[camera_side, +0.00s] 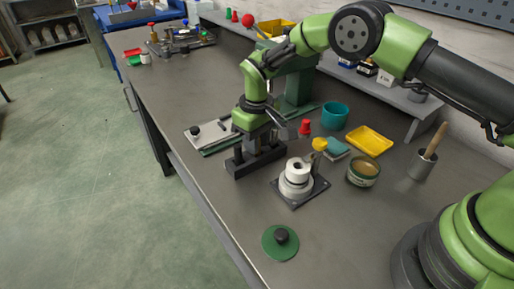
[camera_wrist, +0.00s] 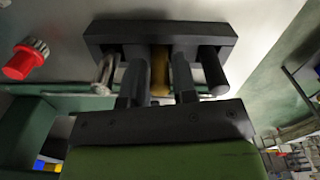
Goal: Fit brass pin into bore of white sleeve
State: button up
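The brass pin (camera_wrist: 160,72) shows in the wrist view between the two fingers of my gripper (camera_wrist: 159,70), in front of the dark block (camera_wrist: 160,32). Narrow gaps seem to show between the fingers and the pin, so my gripper looks open around it. In the side view my gripper (camera_side: 262,136) is low over the dark block (camera_side: 243,168), and the pin is hidden there. The white sleeve (camera_side: 298,172) stands upright on a grey round base on a dark square plate, its bore facing up, just right of the block.
In the wrist view, a silver pin (camera_wrist: 105,72) and a dark pin (camera_wrist: 214,75) flank the fingers closely. In the side view, a yellow-topped item (camera_side: 319,145), a tin (camera_side: 363,172) and a teal cup (camera_side: 334,116) stand near the sleeve. A green disc (camera_side: 280,246) lies in front.

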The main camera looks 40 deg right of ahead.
grip_shut()
jog(key=shift+r, duration=0.15)
notch_tip(320, 180, up, 10)
jog(key=shift+s+d+f, duration=0.15)
jog(key=shift+f, duration=0.05)
jog(key=s+d+r+m, duration=0.1)
jog(key=s+d+r, duration=0.1)
jog(key=s+d, duration=0.35)
jog(key=s+d+r+m, duration=0.1)
jog(key=s+d+r, duration=0.15)
jog(key=s, duration=0.55)
jog(key=w+a+r+n, duration=0.2)
jog(key=a+r, duration=0.1)
jog(key=a, duration=0.3)
notch_tip(320, 180, down, 10)
jog(key=shift+a+r, duration=0.2)
jog(key=shift+a, duration=0.05)
